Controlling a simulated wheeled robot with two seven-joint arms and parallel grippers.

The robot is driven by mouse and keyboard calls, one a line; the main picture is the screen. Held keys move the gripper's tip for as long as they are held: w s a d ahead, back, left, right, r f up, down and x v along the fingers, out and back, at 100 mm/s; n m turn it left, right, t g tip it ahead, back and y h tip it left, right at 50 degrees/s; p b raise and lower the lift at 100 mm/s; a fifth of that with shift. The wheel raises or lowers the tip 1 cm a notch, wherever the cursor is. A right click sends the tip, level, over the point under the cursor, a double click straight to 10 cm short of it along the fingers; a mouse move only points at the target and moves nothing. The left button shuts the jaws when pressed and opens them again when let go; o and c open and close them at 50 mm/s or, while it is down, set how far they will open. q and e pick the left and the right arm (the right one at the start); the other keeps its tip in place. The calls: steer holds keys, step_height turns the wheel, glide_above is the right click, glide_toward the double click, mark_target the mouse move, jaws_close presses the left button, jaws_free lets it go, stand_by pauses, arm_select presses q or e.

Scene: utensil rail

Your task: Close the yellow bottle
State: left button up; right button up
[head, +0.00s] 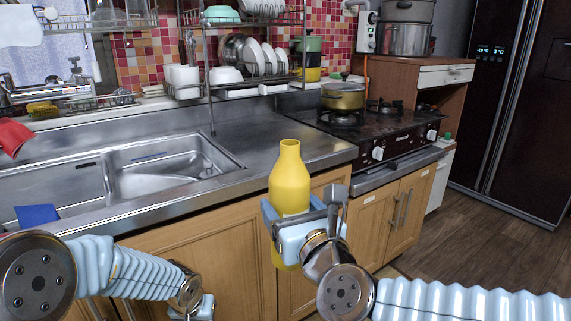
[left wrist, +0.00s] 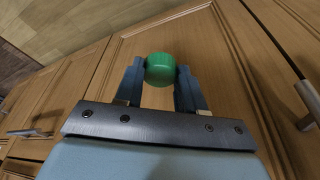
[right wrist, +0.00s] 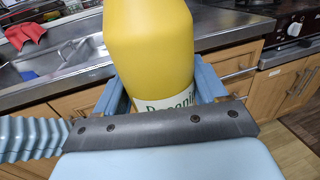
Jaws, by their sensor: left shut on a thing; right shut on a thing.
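The yellow bottle (head: 290,180) is upright in front of the counter edge, with its narrow neck uncapped. My right gripper (head: 296,222) is shut around the bottle's body and holds it in the air. In the right wrist view the bottle (right wrist: 150,50) stands between the fingers, with part of a white label showing. A green cap (left wrist: 160,69) is between the fingertips of my left gripper (left wrist: 161,75), which is shut on it, in front of the wooden cabinet doors. In the head view the left gripper (head: 192,306) is low at the bottom edge, and the cap is hidden there.
The steel counter (head: 262,152) with the sink (head: 165,172) lies behind the bottle. A stove (head: 370,122) with a pot (head: 343,95) is to the right. A dish rack (head: 255,70) stands at the back. Wooden cabinet doors (head: 215,255) are below the counter.

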steer(key=w+d+f+n+g+y, duration=0.1)
steer(key=f+y, duration=0.1)
steer(key=f, duration=1.1)
steer(key=w+d+f+n+g+y, duration=0.1)
steer(key=w+f+n+g+y, duration=0.1)
steer(key=f, duration=1.1)
steer(key=w+d+f+n+g+y, duration=0.1)
steer(key=w+f+n+y, duration=0.1)
steer(key=f, duration=1.1)
steer(key=shift+w+d+f+g+y, duration=0.2)
steer(key=shift+f+g+y, duration=0.1)
steer(key=shift+g+y, duration=0.15)
arm_select(q)
steer(key=shift+w+d+r+m, duration=0.2)
steer(key=shift+w+d+m, duration=0.05)
steer(key=shift+d+m, duration=0.05)
steer(key=w+d+r+m+g+h, duration=0.1)
steer(key=d+r+m+g, duration=0.1)
steer(key=d+r+m, duration=0.6)
steer(key=d+r+m+g+h, duration=0.1)
steer(key=d+r+m+h, duration=0.1)
steer(key=d+r+m, duration=0.6)
steer(key=d+m, duration=0.3)
steer(key=d, duration=0.4)
steer(key=shift+w+d+r+g, duration=0.25)
steer(key=shift+w+d+g, duration=0.05)
steer(key=shift+w+g, duration=0.1)
steer(key=shift+f, duration=2)
